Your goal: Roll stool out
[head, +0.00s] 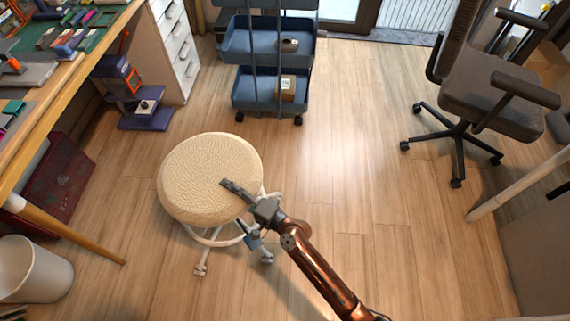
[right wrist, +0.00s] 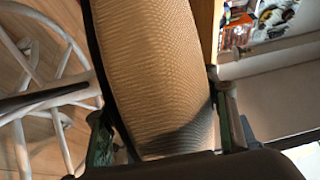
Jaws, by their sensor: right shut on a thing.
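The stool (head: 208,175) has a round cream padded seat and a white wheeled base, and stands on the wooden floor left of centre in the head view. My right gripper (head: 240,198) is at the near right edge of the seat, shut on it. In the right wrist view, the seat's edge (right wrist: 155,75) lies between the two fingers of my right gripper (right wrist: 170,125), and the white base (right wrist: 45,90) shows at left. One finger is partly hidden below the seat in the head view. My left gripper is not in view.
A workbench (head: 75,75) runs along the left, with a white bin (head: 35,270) near its leg. A blue trolley (head: 268,95) stands at the back and a dark office chair (head: 490,95) at the right. The floor (head: 340,170) between stool and chair is clear.

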